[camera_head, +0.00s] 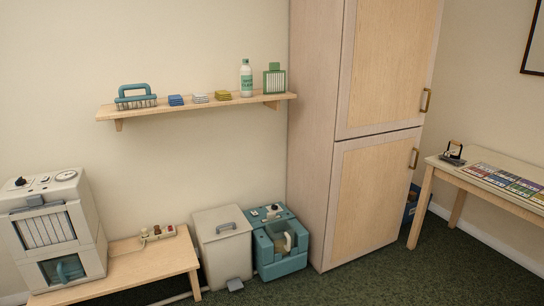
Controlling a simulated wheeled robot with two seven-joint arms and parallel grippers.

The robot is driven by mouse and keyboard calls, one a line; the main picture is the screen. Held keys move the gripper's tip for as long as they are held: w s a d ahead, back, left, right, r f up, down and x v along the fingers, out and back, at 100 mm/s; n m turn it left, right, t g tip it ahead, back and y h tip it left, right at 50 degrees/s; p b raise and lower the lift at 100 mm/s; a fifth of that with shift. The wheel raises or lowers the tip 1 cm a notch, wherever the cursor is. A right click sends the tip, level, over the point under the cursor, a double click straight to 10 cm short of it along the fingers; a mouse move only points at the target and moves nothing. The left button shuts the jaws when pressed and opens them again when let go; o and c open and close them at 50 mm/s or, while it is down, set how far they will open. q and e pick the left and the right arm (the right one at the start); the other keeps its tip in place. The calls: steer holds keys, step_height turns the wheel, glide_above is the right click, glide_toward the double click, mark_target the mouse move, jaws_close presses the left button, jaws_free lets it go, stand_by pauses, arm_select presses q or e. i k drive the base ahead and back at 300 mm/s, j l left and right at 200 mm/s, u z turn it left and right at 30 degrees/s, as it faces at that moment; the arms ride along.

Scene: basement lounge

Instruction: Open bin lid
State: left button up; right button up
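A beige bin (225,258) stands on the floor against the wall, between the low wooden bench and a teal machine. A grey pedal (235,284) sticks out at the bin's foot. Neither of my grippers shows in the head view.
A wall shelf (196,106) hangs above. Green carpet (370,285) in front is clear.

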mark_target(216, 223)
steer(key=i, duration=0.8)
steer(key=i+u, duration=0.1)
steer(key=i, duration=0.75)
steer(key=i+l+u, duration=0.15)
steer(key=i+u, duration=0.15)
steer(key=i, duration=0.15)
steer(key=i+l+u, duration=0.25)
steer(key=i, duration=0.25)
steer(key=i+l+u, duration=0.3)
steer(key=i, duration=0.1)
